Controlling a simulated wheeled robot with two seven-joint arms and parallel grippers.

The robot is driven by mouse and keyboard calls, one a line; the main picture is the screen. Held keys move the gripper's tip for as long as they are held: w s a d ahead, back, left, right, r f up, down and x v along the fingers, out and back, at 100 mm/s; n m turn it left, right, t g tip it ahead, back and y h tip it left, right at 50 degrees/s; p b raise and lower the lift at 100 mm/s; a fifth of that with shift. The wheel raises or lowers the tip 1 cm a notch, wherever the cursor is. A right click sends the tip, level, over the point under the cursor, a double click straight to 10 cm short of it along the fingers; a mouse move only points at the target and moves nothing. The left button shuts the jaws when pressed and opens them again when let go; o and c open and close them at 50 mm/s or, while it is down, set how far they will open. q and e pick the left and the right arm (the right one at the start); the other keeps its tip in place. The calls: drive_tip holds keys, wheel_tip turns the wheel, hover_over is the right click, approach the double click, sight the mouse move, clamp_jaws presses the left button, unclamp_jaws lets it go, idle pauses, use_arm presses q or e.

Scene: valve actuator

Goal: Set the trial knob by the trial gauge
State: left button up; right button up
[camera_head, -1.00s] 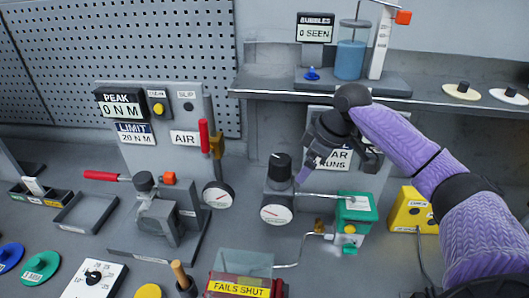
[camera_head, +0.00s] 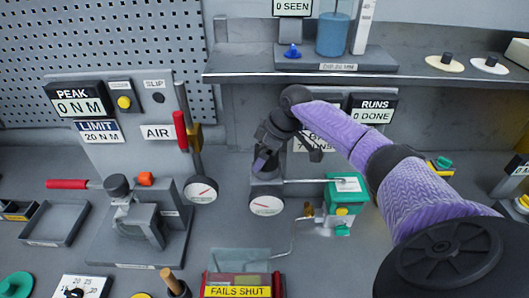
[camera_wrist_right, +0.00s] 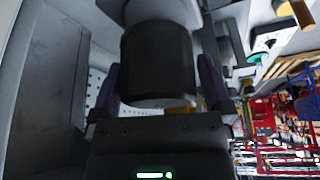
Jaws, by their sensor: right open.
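A round white gauge (camera_head: 266,205) with a needle sits on the front of a grey regulator body in the middle of the bench. A black cylindrical knob (camera_wrist_right: 157,62) shows in the right wrist view between the two fingers. My right gripper (camera_head: 268,160) is over the regulator top, and it hides the knob in the head view. In the right wrist view my right gripper (camera_wrist_right: 160,98) is open around the knob, with gaps visible beside it. The gauge's small reading is not legible. My left gripper is not in view.
A second gauge (camera_head: 201,190) stands to the left, near the red-handled lever (camera_head: 181,130). A green box (camera_head: 345,195) is close on the right, joined by a thin pipe. A shelf (camera_head: 350,78) overhangs behind. A vise-like fixture (camera_head: 140,220) stands at left.

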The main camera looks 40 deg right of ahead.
drive_tip(key=shift+w, duration=0.1)
drive_tip(key=c, duration=1)
drive_tip(key=shift+r+p, duration=0.15)
drive_tip(key=shift+p, duration=0.45)
drive_tip(key=m+h+p, duration=0.1)
drive_tip(key=m+p, duration=0.3)
drive_tip(key=p, duration=0.1)
drive_tip(key=m+h+p, duration=0.2)
drive_tip(key=m+p, duration=0.2)
drive_tip(key=p, duration=0.2)
drive_tip(key=shift+w+d+r+m+t, duration=0.1)
drive_tip(key=shift+d+r+m+t, duration=0.1)
drive_tip(key=shift+m+t, duration=0.15)
drive_tip(key=m+h+p, duration=0.1)
drive_tip(key=m+p, duration=0.1)
drive_tip(key=shift+f+m, duration=0.15)
drive_tip(key=shift+m, duration=0.2)
drive_tip(key=m+g+h, duration=0.1)
drive_tip(key=m, duration=0.1)
drive_tip(key=shift+d+f+m+p, duration=0.1)
drive_tip(key=shift+d+m+p, duration=0.05)
drive_tip(key=shift+m+p, duration=0.25)
drive_tip(key=shift+m+g+h, duration=0.35)
drive_tip(key=shift+m+h, duration=0.05)
drive_tip(key=shift+m, duration=0.8)
drive_tip(key=shift+d+m+g+h+b, duration=0.1)
drive_tip(key=shift+m+g+h+b, duration=0.3)
drive_tip(key=shift+m, duration=1)
